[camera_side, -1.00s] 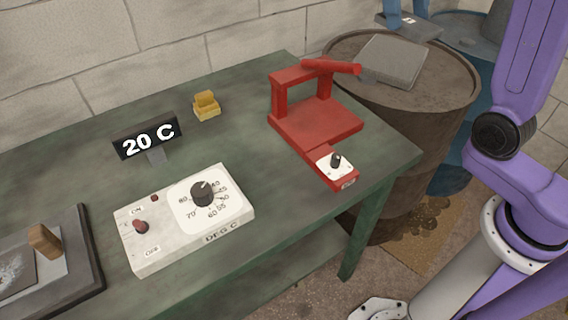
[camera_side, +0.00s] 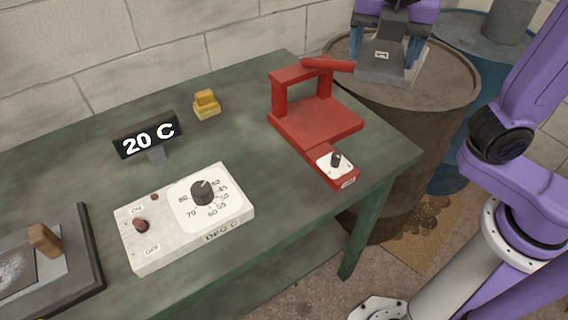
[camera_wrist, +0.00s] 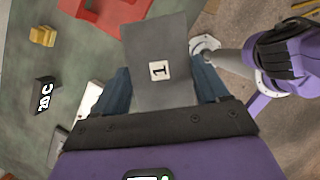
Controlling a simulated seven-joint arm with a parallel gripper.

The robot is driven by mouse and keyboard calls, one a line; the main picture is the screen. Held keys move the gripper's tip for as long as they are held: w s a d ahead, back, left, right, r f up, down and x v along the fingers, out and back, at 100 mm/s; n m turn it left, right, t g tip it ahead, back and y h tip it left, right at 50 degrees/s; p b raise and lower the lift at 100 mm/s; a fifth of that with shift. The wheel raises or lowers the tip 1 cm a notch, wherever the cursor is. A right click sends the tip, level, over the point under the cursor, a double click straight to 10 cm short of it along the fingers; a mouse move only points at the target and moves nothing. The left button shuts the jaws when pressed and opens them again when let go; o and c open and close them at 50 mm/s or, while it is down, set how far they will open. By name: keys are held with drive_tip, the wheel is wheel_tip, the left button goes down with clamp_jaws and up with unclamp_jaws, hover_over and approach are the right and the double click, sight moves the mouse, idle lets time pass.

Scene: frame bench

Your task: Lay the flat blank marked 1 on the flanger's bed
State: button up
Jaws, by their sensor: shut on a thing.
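The blank marked 1 (camera_side: 401,45) is a flat grey sheet with a white label. My gripper (camera_side: 392,50) is shut on it above the drum at the back right. In the wrist view the blank (camera_wrist: 158,40) lies between my two blue fingers, its label facing the camera. The red flanger (camera_side: 317,122) stands on the bench, left of my gripper, with a flat bed, an upright frame with a bar and handle, and a white knob plate at the front. Its bed looks bare. Part of the flanger (camera_wrist: 112,12) shows in the wrist view.
A rusty drum (camera_side: 440,100) stands under my gripper; a grey slab on it is largely hidden behind the blank. The green bench (camera_side: 270,215) also bears a yellow block (camera_side: 206,104), a 20 C display (camera_side: 148,136), a dial box (camera_side: 184,218) and a dark tray (camera_side: 88,270).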

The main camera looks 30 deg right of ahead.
drive_tip(key=s+a+n+y, duration=0.1)
drive_tip(key=n, duration=0.2)
drive_tip(key=s+a+n+t+y, duration=0.1)
drive_tip(key=s+n, duration=0.1)
drive_tip(key=n, duration=0.1)
drive_tip(key=s+a+n+y, duration=0.1)
drive_tip(key=n, duration=0.2)
drive_tip(key=shift+s+a+t, duration=0.15)
drive_tip(key=shift+a+t, duration=0.15)
wheel_tip(320, 180, down, 18)
approach(283, 189)
drive_tip(key=shift+w+d+f, duration=0.25)
drive_tip(key=shift+w+f, duration=0.15)
drive_tip(key=shift+w, duration=0.05)
drive_tip(key=shift+w+d+f, duration=0.2)
drive_tip(key=shift+w+f, duration=0.25)
drive_tip(key=x, duration=0.2)
drive_tip(key=shift+a+f, duration=0.25)
drive_tip(key=shift+f, duration=0.7)
drive_tip(key=shift+f, duration=0.2)
